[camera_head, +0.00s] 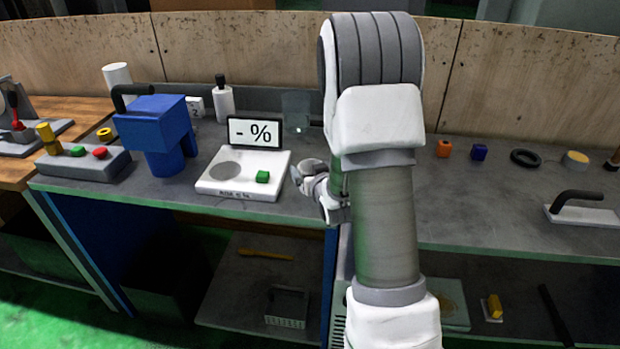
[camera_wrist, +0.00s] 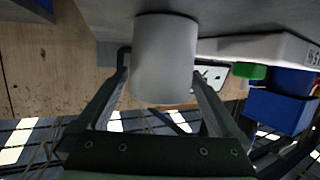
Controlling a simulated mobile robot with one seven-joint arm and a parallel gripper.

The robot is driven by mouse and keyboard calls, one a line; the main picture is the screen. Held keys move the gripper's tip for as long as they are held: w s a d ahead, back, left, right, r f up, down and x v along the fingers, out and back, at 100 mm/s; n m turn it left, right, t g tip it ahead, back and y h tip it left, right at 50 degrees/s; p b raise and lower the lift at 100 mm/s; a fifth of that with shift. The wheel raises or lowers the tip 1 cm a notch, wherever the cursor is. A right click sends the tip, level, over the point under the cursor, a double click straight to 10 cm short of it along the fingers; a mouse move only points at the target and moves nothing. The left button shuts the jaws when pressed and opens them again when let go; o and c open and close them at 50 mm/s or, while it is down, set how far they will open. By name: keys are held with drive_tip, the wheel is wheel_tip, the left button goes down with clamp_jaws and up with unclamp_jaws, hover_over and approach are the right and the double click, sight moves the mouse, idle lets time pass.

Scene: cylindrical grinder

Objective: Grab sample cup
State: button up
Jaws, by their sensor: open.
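The sample cup, a plain light grey cylinder (camera_wrist: 165,45), fills the upper middle of the wrist view. That view is turned over, with the grey bench top along its upper edge. My gripper (camera_wrist: 160,74) is open, with one dark finger on each side of the cup. The fingertips look close to the cup's sides; I cannot tell whether either touches. In the head view my arm covers the cup and the fingertips. Only part of my wrist shows there, just right of the white scale (camera_head: 215,187).
A blue grinder (camera_head: 156,130) and a grey button box (camera_head: 85,164) stand farther left. Right of my arm are small orange (camera_head: 444,148) and blue (camera_head: 479,152) blocks and a black ring (camera_head: 525,158).

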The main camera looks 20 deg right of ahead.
drive_tip(key=c, duration=1.3)
